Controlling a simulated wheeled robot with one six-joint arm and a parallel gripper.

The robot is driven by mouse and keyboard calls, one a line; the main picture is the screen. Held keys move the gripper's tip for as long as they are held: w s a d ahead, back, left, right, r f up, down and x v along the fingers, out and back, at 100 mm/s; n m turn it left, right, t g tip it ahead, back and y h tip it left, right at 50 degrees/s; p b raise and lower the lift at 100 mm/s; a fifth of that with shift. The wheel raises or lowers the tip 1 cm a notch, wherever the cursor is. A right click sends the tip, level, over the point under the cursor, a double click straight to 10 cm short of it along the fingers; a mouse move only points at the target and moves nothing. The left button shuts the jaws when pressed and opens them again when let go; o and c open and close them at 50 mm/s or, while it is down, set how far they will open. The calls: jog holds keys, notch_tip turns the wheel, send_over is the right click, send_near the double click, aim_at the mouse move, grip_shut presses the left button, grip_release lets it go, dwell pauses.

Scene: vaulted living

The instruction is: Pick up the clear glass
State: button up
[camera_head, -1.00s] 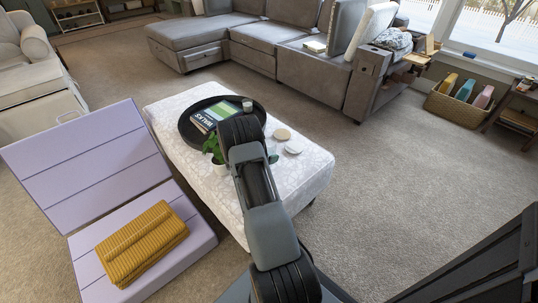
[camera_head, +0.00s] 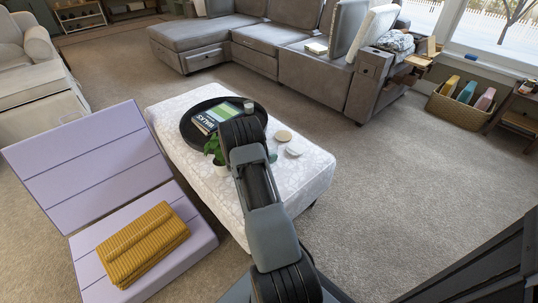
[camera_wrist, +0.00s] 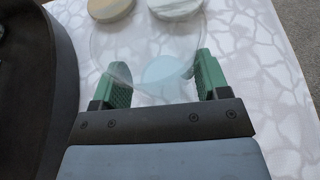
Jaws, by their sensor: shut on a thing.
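The clear glass (camera_wrist: 140,45) is see-through and stands between the green fingers of my gripper (camera_wrist: 162,72) in the wrist view. The fingers are shut on its sides. A pale blue round patch shows through the glass. Below it is the white patterned top of the ottoman (camera_wrist: 265,80), which also shows in the head view (camera_head: 312,165). I cannot tell whether the glass touches the ottoman. In the head view my arm hides the glass and most of my gripper.
A tan coaster (camera_wrist: 110,8) and a pale coaster (camera_wrist: 175,7) lie just beyond the glass. A black round tray (camera_head: 190,132) with books and a small jar (camera_head: 248,105) is close on the left. A potted plant (camera_head: 214,150) stands beside my arm.

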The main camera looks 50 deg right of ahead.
jog(key=shift+r, duration=0.5)
notch_tip(320, 180, up, 2)
jog(key=shift+r+p, duration=0.2)
jog(key=shift+p, duration=0.6)
jog(key=s+a+r+p, duration=0.3)
jog(key=s+a+r, duration=0.5)
jog(key=s, duration=0.3)
jog(key=shift+s+r+p, duration=0.3)
jog(key=shift+r+p, duration=0.05)
jog(key=shift+r, duration=0.5)
